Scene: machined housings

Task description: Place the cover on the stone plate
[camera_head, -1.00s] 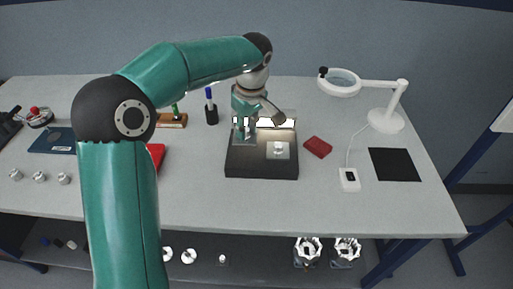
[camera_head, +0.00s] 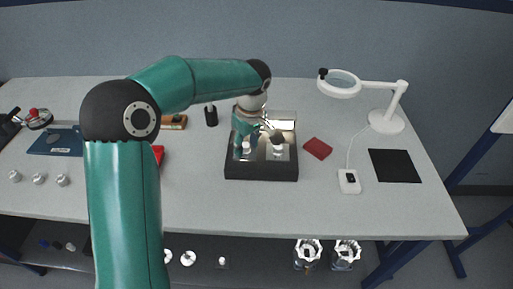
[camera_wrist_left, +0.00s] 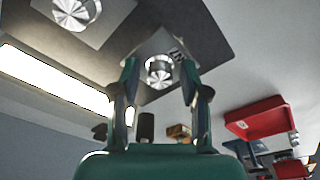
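The stone plate (camera_head: 262,172) is a dark block in the middle of the table. Two small round metal parts that look like covers sit on light square pads on it: a left one (camera_head: 246,148) and a right one (camera_head: 277,149). My left gripper (camera_head: 256,133) is above the left one. In the left wrist view the gripper (camera_wrist_left: 160,75) is open, with a finger on each side of the left part (camera_wrist_left: 160,73) and visible gaps between. The right part (camera_wrist_left: 76,10) shows at the top left there. My right gripper is not in view.
A light bar (camera_wrist_left: 50,82) runs along the plate's back edge. Several round parts (camera_head: 39,179) lie at the left. The front table strip is clear.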

